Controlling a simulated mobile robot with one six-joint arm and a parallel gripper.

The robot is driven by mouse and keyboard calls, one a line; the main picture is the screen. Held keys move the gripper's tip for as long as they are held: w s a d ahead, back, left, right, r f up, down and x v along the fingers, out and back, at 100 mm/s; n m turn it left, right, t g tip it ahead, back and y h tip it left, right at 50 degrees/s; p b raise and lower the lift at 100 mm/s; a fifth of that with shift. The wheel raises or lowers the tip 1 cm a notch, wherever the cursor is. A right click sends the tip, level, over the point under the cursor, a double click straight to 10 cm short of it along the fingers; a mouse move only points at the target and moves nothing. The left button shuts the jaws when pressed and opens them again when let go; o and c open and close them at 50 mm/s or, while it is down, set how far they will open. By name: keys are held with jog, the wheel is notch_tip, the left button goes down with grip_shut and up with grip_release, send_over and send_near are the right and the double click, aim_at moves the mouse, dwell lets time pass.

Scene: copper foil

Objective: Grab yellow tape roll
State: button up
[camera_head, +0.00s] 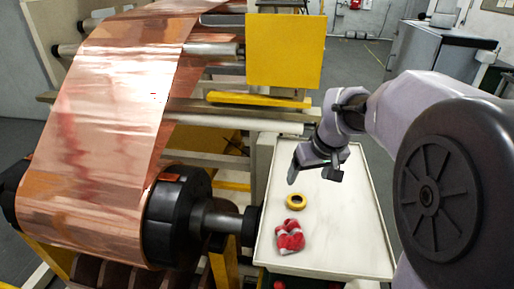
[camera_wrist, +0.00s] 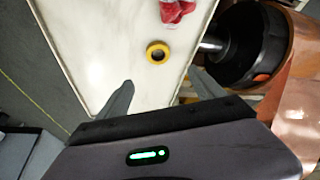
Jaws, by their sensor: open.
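The yellow tape roll (camera_head: 296,201) lies flat on a white tray-like table (camera_head: 345,235), its dark hole facing up. In the wrist view the tape roll (camera_wrist: 157,52) is beyond the fingertips, roughly between their lines. My gripper (camera_head: 305,178) is above the table, behind the roll in the head view and apart from it. In the wrist view my gripper (camera_wrist: 158,78) shows two spread fingers with nothing between them.
Red-and-white gloves or cloth (camera_head: 290,237) lie just in front of the roll. A large copper foil roll (camera_head: 105,110) with a black hub and shaft (camera_head: 222,221) stands left of the table. The table has a raised rim. Its right half is clear.

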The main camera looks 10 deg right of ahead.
send_near(295, 202)
jog(key=s+v, duration=0.1)
jog(key=v, duration=0.2)
jog(key=w+f, duration=0.3)
jog(key=shift+f, duration=0.25)
jog(key=x, duration=0.5)
jog(key=shift+d+f, duration=0.1)
jog(key=shift+f, duration=0.25)
jog(key=shift+s+r, duration=0.1)
jog(key=shift+s, duration=0.15)
jog(key=c, duration=1.4)
jog(key=shift+c, duration=0.2)
